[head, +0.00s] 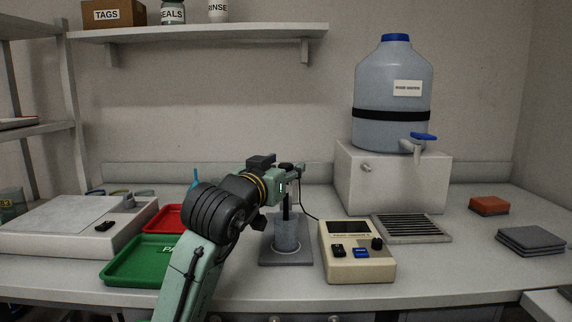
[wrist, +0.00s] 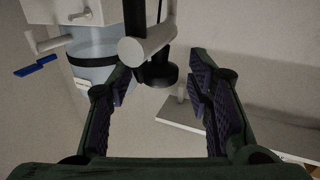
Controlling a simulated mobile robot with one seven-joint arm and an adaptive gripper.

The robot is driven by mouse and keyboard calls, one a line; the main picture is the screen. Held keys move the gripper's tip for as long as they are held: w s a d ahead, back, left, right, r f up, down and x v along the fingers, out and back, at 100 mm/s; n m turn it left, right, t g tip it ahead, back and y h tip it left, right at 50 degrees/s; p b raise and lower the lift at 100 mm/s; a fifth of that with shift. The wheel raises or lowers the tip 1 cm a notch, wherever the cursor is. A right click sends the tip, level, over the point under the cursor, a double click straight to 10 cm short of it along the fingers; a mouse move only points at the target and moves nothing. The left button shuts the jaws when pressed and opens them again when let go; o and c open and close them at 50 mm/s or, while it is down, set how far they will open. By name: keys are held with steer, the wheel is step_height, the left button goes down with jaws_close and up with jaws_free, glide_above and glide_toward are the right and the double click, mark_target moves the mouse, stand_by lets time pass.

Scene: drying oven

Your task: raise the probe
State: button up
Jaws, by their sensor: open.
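The probe (head: 286,207) is a dark upright rod on a stand, its lower end inside a clear beaker (head: 286,232) on a grey base plate (head: 270,257). In the wrist view, which looks upside down, the probe's dark round holder (wrist: 157,73) and a pale grey cylinder (wrist: 140,48) lie between and just beyond the fingertips. My gripper (wrist: 160,80) is open, with dark ridged pads on either side and a gap to the holder. In the head view, my gripper (head: 288,177) is at the stand's top and hides part of it.
A beige meter (head: 357,265) with a cable stands right of the beaker. A green tray (head: 130,270) and red tray (head: 163,219) lie left. A water carboy (head: 393,92) with a tap sits on a white box (head: 400,180). A shelf (head: 200,33) hangs above.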

steer(key=shift+w+d, duration=0.3)
steer(key=shift+w, duration=0.35)
steer(key=shift+c, duration=0.5)
jaws_close()
